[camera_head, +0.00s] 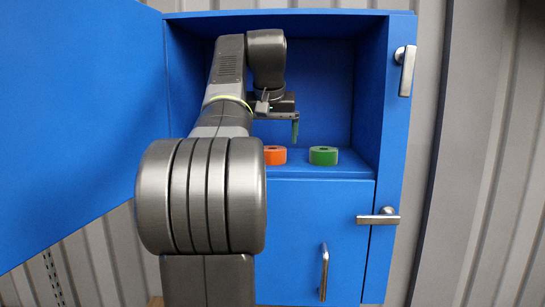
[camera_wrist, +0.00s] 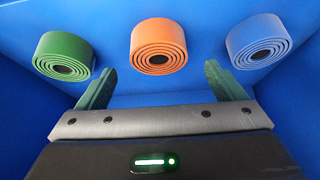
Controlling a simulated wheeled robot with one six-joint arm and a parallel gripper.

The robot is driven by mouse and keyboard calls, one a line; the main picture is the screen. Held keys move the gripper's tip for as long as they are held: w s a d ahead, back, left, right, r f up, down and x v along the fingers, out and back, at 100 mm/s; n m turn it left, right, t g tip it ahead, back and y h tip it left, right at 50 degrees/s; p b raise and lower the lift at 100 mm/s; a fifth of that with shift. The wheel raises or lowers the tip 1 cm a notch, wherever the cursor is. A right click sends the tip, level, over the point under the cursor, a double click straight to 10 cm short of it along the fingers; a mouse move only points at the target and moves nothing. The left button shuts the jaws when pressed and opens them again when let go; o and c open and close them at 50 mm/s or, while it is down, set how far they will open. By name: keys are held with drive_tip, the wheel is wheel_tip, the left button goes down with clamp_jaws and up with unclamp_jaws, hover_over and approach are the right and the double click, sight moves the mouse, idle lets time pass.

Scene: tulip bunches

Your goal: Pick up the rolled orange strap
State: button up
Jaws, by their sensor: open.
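The rolled orange strap (camera_head: 275,155) sits on the shelf of the blue cabinet, its left part hidden behind my arm in the head view. In the wrist view the orange strap (camera_wrist: 158,46) is the middle of three rolls, beyond my fingertips and between their lines. My gripper (camera_wrist: 160,82) is open and empty, with its two green fingers spread apart. In the head view my gripper (camera_head: 294,130) is inside the compartment, above the shelf and apart from the rolls.
A green roll (camera_head: 323,155) stands right of the orange one; it also shows in the wrist view (camera_wrist: 64,54) at left. A blue-grey roll (camera_wrist: 258,41) is at right there. The cabinet (camera_head: 340,170) has side walls around the shelf and an open door (camera_head: 80,120) at left.

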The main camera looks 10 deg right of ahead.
sight(272, 148)
drive_tip(key=x, duration=0.5)
drive_tip(key=shift+f, duration=0.15)
drive_tip(key=shift+c, duration=0.2)
drive_tip(key=c, duration=1.1)
